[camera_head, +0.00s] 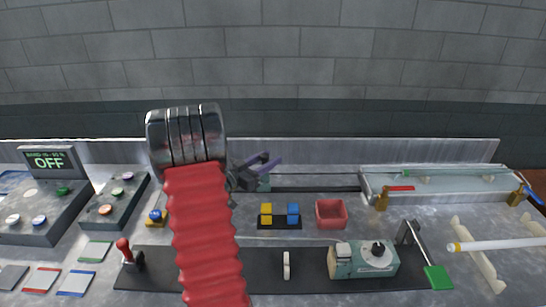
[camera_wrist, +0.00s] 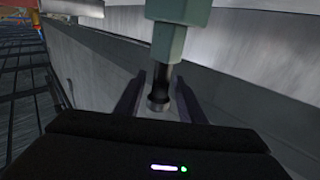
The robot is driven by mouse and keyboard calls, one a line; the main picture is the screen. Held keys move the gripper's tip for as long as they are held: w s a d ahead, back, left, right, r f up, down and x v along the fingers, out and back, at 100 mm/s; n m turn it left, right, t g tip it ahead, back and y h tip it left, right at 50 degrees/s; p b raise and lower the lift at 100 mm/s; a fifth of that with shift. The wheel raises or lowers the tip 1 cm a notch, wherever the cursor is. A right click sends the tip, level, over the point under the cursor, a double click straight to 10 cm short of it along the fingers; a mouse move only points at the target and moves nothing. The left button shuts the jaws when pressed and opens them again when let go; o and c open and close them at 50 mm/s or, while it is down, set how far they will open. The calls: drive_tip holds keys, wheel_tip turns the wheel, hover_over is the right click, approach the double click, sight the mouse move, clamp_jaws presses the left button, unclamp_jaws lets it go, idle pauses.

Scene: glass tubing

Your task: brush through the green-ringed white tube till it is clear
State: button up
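My gripper (camera_head: 262,163) is at the back of the bench, its dark fingers apart. In the wrist view, the gripper (camera_wrist: 158,88) has a finger on each side of a dark metal knob (camera_wrist: 158,98) under a teal block (camera_wrist: 180,30); gaps show beside the knob. No brush is clearly visible.
The metal trough (camera_head: 372,187) stands at the back right. A red tray (camera_head: 331,214), yellow and blue blocks (camera_head: 280,214) and a teal machine (camera_head: 362,260) stand mid-bench. Control boxes (camera_head: 45,213) are at left. A green paddle (camera_head: 437,277) is at the front right.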

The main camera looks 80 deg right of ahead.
drive_tip(key=shift+x, duration=1.15)
drive_tip(key=shift+c, duration=0.5)
clamp_jaws()
